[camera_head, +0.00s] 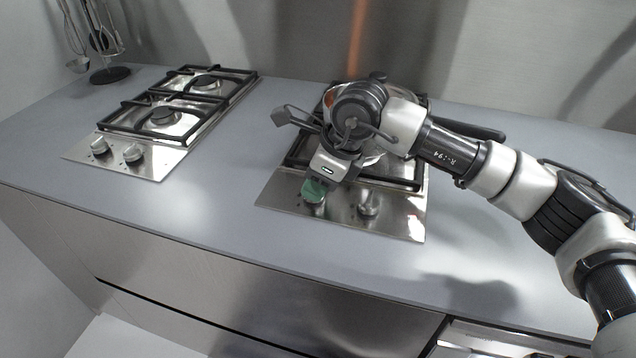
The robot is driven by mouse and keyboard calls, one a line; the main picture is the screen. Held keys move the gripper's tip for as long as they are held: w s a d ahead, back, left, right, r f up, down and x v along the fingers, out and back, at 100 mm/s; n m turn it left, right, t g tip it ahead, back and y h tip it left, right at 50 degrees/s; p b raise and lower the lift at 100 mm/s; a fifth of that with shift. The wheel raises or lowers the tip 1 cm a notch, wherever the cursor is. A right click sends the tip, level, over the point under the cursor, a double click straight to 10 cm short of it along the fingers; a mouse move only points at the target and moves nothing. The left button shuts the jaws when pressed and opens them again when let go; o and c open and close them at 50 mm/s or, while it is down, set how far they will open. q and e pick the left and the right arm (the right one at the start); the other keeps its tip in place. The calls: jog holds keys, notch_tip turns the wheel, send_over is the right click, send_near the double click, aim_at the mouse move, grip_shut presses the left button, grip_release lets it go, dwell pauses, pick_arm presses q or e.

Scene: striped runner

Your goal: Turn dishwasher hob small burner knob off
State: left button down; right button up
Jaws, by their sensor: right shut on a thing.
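The right-hand hob (400,224) is a steel plate set in the grey counter, with two knobs at its front. My right gripper (314,191) comes in from the right over this hob. Its green fingertips are shut on the hob's left knob, which they and the gripper body mostly hide. The right knob (368,204) stands free beside it. The angle of the held knob cannot be told. Which burner it serves is not visible from here. My left gripper is not in view.
A second hob (140,163) with black grates and two knobs sits to the left. A pan with a dark handle (470,129) stands on the right hob behind my arm. Utensils hang on a stand (108,74) at the back left. Counter between the hobs is clear.

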jog(key=o, duration=0.9)
jog(key=shift+o, duration=0.2)
jog(key=v, duration=1.1)
